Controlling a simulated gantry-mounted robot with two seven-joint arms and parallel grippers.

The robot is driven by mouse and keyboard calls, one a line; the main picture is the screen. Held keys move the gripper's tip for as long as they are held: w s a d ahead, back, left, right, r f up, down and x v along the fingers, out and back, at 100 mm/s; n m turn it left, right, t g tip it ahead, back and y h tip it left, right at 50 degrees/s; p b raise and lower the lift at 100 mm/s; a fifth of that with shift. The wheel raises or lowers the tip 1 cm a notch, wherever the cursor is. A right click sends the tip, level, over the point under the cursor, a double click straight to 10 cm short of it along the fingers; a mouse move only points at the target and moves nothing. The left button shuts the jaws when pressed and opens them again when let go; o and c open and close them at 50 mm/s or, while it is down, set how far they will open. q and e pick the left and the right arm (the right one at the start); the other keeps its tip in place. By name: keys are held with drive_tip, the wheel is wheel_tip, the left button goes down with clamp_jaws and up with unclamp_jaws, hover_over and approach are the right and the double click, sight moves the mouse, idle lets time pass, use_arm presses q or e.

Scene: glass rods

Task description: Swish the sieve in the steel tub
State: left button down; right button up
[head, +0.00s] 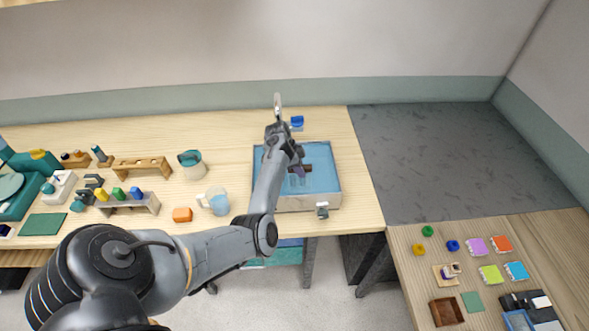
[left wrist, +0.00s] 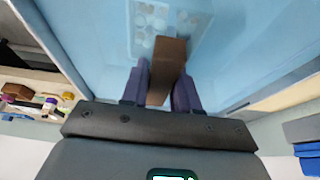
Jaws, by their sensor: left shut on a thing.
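The steel tub (head: 310,202) stands near the front edge of the wooden table, full of blue water. My left gripper (head: 299,169) is over the tub, its fingers pointing down. In the left wrist view, the gripper (left wrist: 158,88) is shut on the brown handle of the sieve (left wrist: 167,65). The sieve's pale perforated part (left wrist: 145,35) lies beyond the fingertips, with several round pale shapes in it, seen against the blue water. In the head view my arm hides part of the tub and most of the sieve. I cannot tell how deep it sits.
A teal-rimmed pot (head: 191,166) and a wooden rack (head: 142,167) are farther left. A blue object (head: 297,122) lies behind the tub. The table right of the tub is clear.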

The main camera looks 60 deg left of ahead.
use_arm(q)
drive_tip(key=shift+w+d, duration=0.2)
drive_tip(key=shift+w, duration=0.35)
drive_tip(key=shift+s+r, duration=0.1)
drive_tip(key=shift+s+a+p, duration=0.25)
drive_tip(key=shift+s+p, duration=0.1)
drive_tip(key=shift+s, duration=0.2)
drive_tip(key=shift+s+a+p, duration=0.25)
drive_tip(key=shift+s+p, duration=0.1)
drive_tip(key=shift+s, duration=0.15)
drive_tip(key=shift+s+a+p, duration=0.25)
drive_tip(key=shift+s, duration=0.3)
drive_tip(key=shift+s+a+p, duration=0.25)
drive_tip(key=shift+s, duration=0.3)
drive_tip(key=shift+w+d+b, duration=0.15)
drive_tip(key=shift+w+d, duration=0.15)
drive_tip(key=shift+w, duration=0.35)
drive_tip(key=shift+w+d+b, duration=0.1)
drive_tip(key=shift+w+d, duration=0.2)
drive_tip(key=shift+w, duration=0.4)
drive_tip(key=shift+w+d+b, duration=0.15)
drive_tip(key=shift+w+d, duration=0.15)
drive_tip(key=shift+w, duration=0.35)
drive_tip(key=shift+w+d, duration=0.1)
drive_tip(key=shift+w, duration=0.15)
